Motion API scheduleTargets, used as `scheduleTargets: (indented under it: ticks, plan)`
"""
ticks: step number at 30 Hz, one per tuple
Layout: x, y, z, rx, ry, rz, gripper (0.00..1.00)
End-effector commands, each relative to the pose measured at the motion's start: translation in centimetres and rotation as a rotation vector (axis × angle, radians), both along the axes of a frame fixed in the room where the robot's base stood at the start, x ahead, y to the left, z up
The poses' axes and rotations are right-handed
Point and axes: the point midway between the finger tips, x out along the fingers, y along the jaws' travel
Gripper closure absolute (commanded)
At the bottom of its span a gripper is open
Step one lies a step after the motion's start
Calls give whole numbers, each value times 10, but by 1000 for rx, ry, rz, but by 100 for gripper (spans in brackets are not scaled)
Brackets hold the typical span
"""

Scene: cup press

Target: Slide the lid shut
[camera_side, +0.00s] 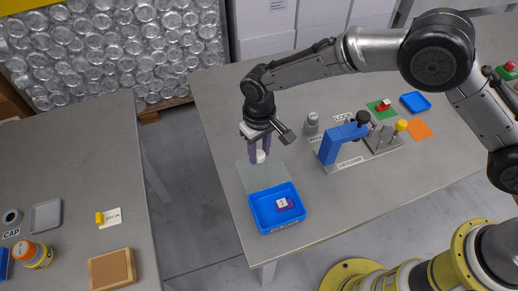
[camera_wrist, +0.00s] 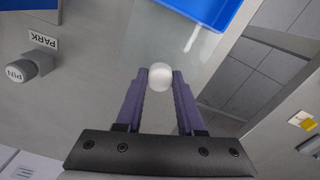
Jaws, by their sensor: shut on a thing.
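My gripper (camera_side: 260,158) points down at the table, its purple fingers shut on a small white round knob (camera_wrist: 160,77). The knob sits at the far edge of a pale, see-through flat plate, which looks like the lid (camera_side: 262,177). How the knob joins the plate is hidden. The plate lies beside the blue tray (camera_side: 255,220), at its far side, and does not cover it. The tray is open on top and holds a small purple block with a white label (camera_side: 284,204). In the wrist view the tray's blue corner (camera_wrist: 205,10) shows at the top.
A blue press on a grey base (camera_side: 345,142) stands to the right of my gripper. A green mat, an orange mat and a small blue tray (camera_side: 415,102) lie farther right. The table edge runs left of the plate.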

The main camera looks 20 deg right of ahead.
Motion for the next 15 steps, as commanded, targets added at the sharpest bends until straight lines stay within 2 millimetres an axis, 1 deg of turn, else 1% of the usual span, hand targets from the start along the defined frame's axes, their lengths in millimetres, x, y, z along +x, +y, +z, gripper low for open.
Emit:
scheduleTargets:
  ticks: [2,5,9,12,15]
  plan:
    - [-9,0,2,-1,0,2,100]
    - [-28,0,2,-1,1,3,100]
    - [-61,0,2,-1,1,5,100]
    - [-80,1,2,0,-1,4,100]
    - [-94,1,2,0,-1,3,100]
